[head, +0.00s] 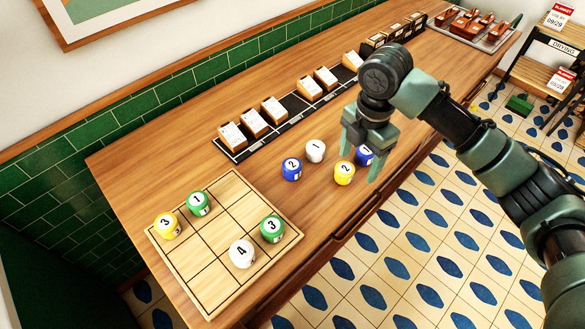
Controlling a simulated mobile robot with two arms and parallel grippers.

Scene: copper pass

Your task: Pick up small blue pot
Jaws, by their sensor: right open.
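Two small blue pots stand on the wooden counter (125,170) in the head view. One blue pot (291,170), marked 2, stands clear of my gripper. The other blue pot (363,153) is partly hidden behind my right gripper's fingers; its number is not clear. My right gripper (360,166) is open, pointing down, with its fingers in front of and around that second pot in the picture. I cannot tell whether they touch it. A yellow pot (344,173) marked 2 and a white pot (315,151) marked 1 stand close by. My left gripper is not in view.
A wooden grid board (208,240) at the front left holds a yellow pot (167,226), two green pots (198,203) and a white pot (242,253). A black rack (285,104) of cards runs along the back. A tray (490,38) stands at the far end.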

